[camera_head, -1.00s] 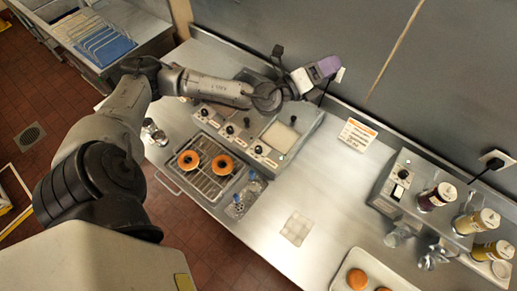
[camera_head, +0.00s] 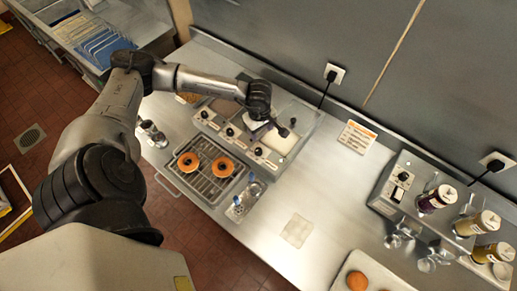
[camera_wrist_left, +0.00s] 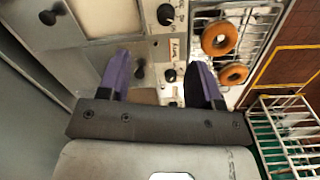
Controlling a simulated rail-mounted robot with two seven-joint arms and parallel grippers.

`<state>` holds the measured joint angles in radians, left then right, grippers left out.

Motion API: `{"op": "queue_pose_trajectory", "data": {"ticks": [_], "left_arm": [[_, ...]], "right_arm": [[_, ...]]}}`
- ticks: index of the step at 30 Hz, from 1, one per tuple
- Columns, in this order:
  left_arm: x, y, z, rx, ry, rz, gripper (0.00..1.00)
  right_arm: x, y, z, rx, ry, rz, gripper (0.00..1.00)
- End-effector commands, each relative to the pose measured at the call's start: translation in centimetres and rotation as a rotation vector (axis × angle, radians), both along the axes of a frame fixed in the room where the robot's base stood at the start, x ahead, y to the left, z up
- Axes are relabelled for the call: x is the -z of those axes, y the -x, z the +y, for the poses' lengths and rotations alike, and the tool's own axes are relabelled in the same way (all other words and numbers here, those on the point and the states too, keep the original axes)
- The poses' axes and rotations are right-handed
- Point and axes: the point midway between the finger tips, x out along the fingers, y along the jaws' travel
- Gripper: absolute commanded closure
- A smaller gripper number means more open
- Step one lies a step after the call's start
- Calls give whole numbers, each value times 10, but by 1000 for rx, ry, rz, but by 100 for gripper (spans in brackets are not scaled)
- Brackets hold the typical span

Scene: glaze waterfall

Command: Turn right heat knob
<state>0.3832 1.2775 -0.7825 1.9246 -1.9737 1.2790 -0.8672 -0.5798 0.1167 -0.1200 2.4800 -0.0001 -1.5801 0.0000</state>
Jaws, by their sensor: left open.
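The glaze machine (camera_head: 250,140) stands on the steel counter with dark knobs in a row along its front edge. Another labelled knob (camera_wrist_left: 168,73) lies between the finger lines. My left gripper (camera_wrist_left: 160,60) is open, its two purple fingers apart over the machine, holding nothing. In the head view its fingers are largely hidden by my wrist. My right gripper is not in view.
Two doughnuts (camera_head: 222,166) sit on a wire rack before the machine. Glasses with blue tops (camera_head: 240,202) stand right of the rack. A dispenser (camera_head: 396,188) and topping jars (camera_head: 436,198) stand far right. The counter between is mostly clear.

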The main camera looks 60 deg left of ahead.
Motion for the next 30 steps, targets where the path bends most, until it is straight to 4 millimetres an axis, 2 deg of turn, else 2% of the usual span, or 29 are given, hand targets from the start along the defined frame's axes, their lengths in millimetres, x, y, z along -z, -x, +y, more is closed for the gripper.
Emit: {"op": "queue_pose_trajectory", "data": {"ticks": [2,8,24,30], "left_arm": [[0,6,4,42,-25,39,41],[11,7,3,91,-23,42,41],[104,7,2,89,-20,41,41],[126,6,3,88,-21,40,41]], "right_arm": [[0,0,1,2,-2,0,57],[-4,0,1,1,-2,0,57],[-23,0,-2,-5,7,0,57],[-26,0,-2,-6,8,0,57]]}}
